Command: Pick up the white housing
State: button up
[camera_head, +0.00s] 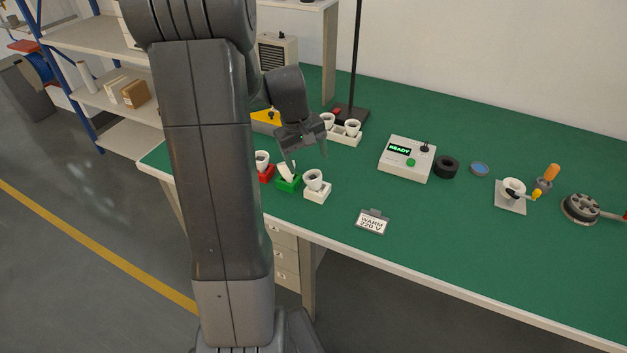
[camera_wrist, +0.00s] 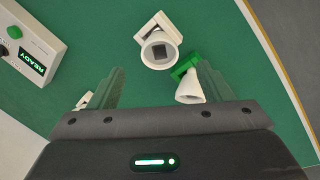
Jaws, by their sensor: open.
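A white cup-shaped part with a dark inside (camera_head: 313,178) sits on a square white base (camera_head: 317,194) near the table's front edge. In the wrist view the white cup (camera_wrist: 149,57) and its white base (camera_wrist: 150,25) are at the top middle. Left of it in the head view is a green base (camera_head: 288,185) with a white cone-shaped part, also in the wrist view (camera_wrist: 189,93), beside the right finger. Further left is a red base (camera_head: 267,175) with another white cup (camera_head: 262,158). My gripper (camera_head: 308,158) is open, pointing down above these bases, apart from the white one.
Behind stands a white tray (camera_head: 346,139) with white cups, near a black stand (camera_head: 352,112). The green tabletop (camera_head: 450,240) front right is clear.

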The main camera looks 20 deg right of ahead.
aim_at(313, 177)
jog(key=shift+d+f, duration=0.25)
jog(key=shift+f, duration=1)
jog(key=shift+d+f, duration=0.3)
jog(key=shift+f, duration=0.95)
jog(key=shift+d+f, duration=0.25)
jog(key=shift+f, duration=1)
jog(key=c, duration=1.1)
jog(key=r+p, duration=0.1)
jog(key=r, duration=0.2)
jog(key=r+t+y+p, duration=0.1)
jog(key=r+p, duration=0.1)
jog(key=r, duration=0.1)
jog(key=d+r+t+y+p, duration=0.1)
jog(key=r, duration=0.2)
jog(key=shift+s+r, duration=0.25)
jog(key=shift+s, duration=0.1)
jog(key=shift+c, duration=0.2)
jog(key=shift+d+f+m+t, duration=0.1)
jog(key=shift+f+m+t, duration=0.15)
jog(key=shift+m+t, duration=0.05)
jog(key=shift+s+b+x, duration=0.2)
jog(key=shift+b+x, duration=0.45)
jog(key=shift+x, duration=0.3)
jog(key=shift+s+b+x, duration=0.25)
jog(key=shift+b+x, duration=0.35)
jog(key=shift+x, duration=0.4)
jog(key=shift+s+b+x, duration=0.2)
jog(key=shift+b+x, duration=0.45)
jog(key=shift+x, duration=0.3)
